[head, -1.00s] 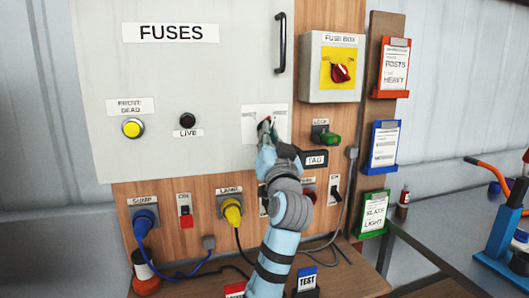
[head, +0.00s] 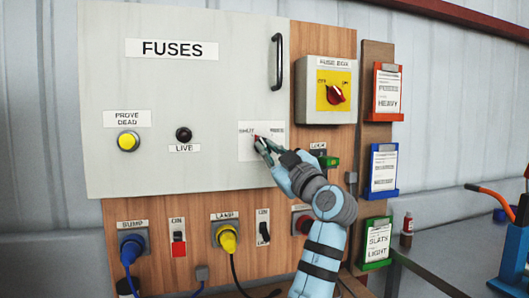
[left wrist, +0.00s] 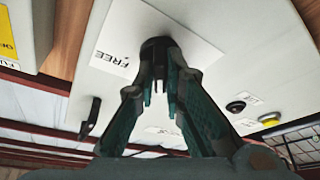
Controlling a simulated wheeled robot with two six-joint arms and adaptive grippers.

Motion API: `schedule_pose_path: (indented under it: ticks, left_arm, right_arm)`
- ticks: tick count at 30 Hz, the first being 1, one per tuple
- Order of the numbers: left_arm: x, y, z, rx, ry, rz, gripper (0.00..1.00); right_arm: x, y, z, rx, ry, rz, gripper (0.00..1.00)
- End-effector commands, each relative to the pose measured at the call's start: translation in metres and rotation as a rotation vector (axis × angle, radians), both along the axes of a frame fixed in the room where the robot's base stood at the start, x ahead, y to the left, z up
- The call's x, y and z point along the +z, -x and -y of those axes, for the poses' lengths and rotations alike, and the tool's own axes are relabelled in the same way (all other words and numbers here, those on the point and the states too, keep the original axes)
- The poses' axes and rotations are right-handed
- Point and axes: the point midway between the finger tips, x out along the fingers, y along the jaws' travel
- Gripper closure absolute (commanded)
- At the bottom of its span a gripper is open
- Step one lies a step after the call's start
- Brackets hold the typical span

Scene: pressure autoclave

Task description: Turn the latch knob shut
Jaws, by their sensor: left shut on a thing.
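The latch knob (head: 256,138) is small and sits on a white label at the lower right of the grey FUSES door (head: 200,90). Only a bit of it, with a reddish mark, shows past my fingers. In the left wrist view the knob (left wrist: 157,46) is a dark round stub between my fingertips, beside the printed word FREE. My left gripper (head: 262,145) is shut on the knob, reaching up to it from the lower right. The knob's exact angle is hidden by the fingers. My right gripper is not in view.
A black door handle (head: 278,62) stands above the knob. The fuse box (head: 314,70) with a red rotary switch is to the right. A yellow button (head: 128,142) and a dark LIVE lamp (head: 184,134) are on the door. Plugs, switches and cables lie below.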

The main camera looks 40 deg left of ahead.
Motion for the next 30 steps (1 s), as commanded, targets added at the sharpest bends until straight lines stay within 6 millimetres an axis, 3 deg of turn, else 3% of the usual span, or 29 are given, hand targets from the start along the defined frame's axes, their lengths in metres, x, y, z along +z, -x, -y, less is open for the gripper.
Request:
schedule_pose_path:
  ticks: [11, 17, 28, 29, 30]
  left_arm:
    - [0.000, -0.002, 0.001, -0.004, 0.107, 0.147, 1.00]
    - [0.000, -0.002, 0.001, -0.005, 0.123, 0.172, 1.00]
    - [0.000, -0.002, 0.001, -0.006, 0.125, 0.175, 1.00]
    - [0.000, -0.002, 0.001, -0.006, 0.125, 0.175, 0.85]
    - [0.000, -0.002, 0.001, -0.005, 0.125, 0.176, 0.79]
  right_arm:
    - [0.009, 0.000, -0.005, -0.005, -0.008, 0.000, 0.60]
    - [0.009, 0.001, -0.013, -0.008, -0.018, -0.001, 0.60]
    - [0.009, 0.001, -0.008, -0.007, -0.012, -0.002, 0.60]
    - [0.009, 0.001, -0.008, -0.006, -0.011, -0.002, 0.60]
    - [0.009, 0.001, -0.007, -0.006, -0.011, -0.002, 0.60]
